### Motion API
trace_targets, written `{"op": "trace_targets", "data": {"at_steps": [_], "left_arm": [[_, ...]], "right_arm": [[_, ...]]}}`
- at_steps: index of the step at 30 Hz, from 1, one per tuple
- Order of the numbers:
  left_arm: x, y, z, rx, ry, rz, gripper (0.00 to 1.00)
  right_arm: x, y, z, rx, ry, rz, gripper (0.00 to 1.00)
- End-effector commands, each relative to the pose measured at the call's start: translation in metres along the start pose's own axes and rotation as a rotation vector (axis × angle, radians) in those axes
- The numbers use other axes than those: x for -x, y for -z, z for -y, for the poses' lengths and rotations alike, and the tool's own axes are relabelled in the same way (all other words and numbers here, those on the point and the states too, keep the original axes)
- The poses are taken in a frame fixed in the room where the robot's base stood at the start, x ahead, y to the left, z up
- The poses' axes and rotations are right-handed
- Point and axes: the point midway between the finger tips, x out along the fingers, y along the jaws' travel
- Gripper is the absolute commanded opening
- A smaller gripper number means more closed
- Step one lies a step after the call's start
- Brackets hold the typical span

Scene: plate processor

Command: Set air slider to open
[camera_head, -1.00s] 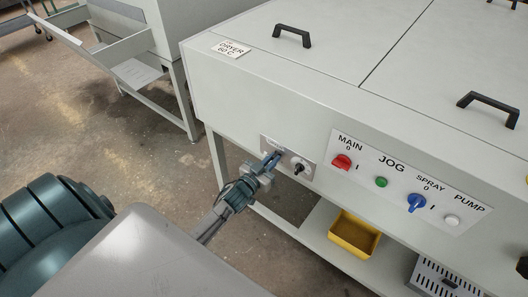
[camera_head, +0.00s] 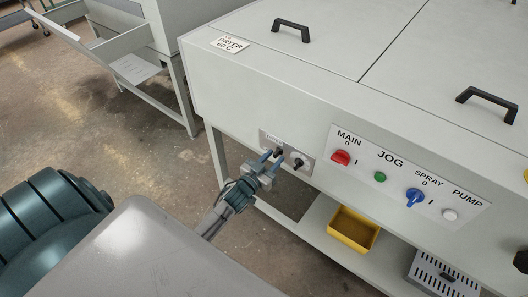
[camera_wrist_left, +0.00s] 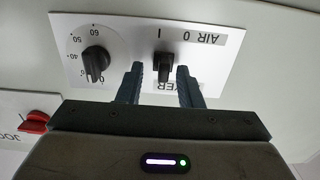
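The air slider is a short black lever (camera_wrist_left: 165,66) on a white label plate (camera_wrist_left: 215,65) in the left wrist view, where the plate appears upside down. The lever sits below the "I" mark in that picture, with "0" and "AIR" to the right. My left gripper (camera_wrist_left: 160,88) is open, one finger on each side of the lever, with visible gaps. In the head view, my left gripper (camera_head: 270,161) is at the small panel on the machine's front, and the dark lever (camera_head: 279,151) shows just beyond its fingertips. My right gripper is not in view.
A black timer dial (camera_wrist_left: 95,62) is close beside the left gripper; it also shows in the head view (camera_head: 298,162). The red main switch (camera_head: 341,157), green jog button (camera_head: 380,177) and blue spray switch (camera_head: 414,197) are farther right. A yellow bin (camera_head: 352,230) stands below.

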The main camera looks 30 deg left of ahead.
Motion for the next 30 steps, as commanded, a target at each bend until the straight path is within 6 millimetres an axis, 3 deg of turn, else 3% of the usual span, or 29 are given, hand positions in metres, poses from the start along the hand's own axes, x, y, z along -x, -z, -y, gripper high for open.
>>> {"op": "trace_targets", "data": {"at_steps": [7,18,30], "left_arm": [[0.047,-0.007,-0.001,-0.002,-0.003,0.002,0.33],[0.09,0.0,-0.002,-0.001,-0.003,0.002,0.33],[0.099,0.0,-0.002,-0.002,-0.001,0.0,0.33]], "right_arm": [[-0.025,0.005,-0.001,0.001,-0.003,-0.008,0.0],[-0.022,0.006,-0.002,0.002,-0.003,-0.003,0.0],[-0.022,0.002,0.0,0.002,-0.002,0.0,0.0]]}}
